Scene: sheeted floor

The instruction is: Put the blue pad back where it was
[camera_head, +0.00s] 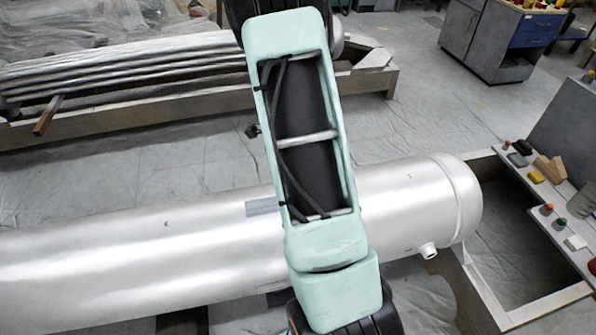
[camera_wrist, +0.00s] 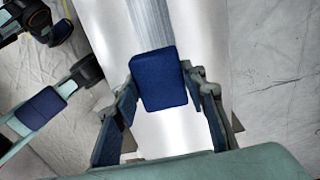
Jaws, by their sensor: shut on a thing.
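The blue pad (camera_wrist: 160,82) is a small dark blue block. In the wrist view it sits between the two fingertips of my gripper (camera_wrist: 166,88), which is shut on it. Behind the pad lies the silver metal cylinder (camera_wrist: 105,25), with a brushed grey strip (camera_wrist: 150,22) running up from the pad. I cannot tell whether the pad touches the cylinder. In the head view, my arm crosses the large cylinder (camera_head: 130,255) and hides the gripper and the pad. A grey-blue patch (camera_head: 263,207) shows on the cylinder left of my arm.
On the right, a bench frame (camera_head: 540,215) carries several small items, including a yellow block (camera_head: 536,176) and a wooden block (camera_head: 550,168). A rack of metal tubes (camera_head: 130,75) lies behind. A grey cabinet (camera_head: 490,40) stands at the back right. Sheeted floor (camera_head: 415,125) is clear between.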

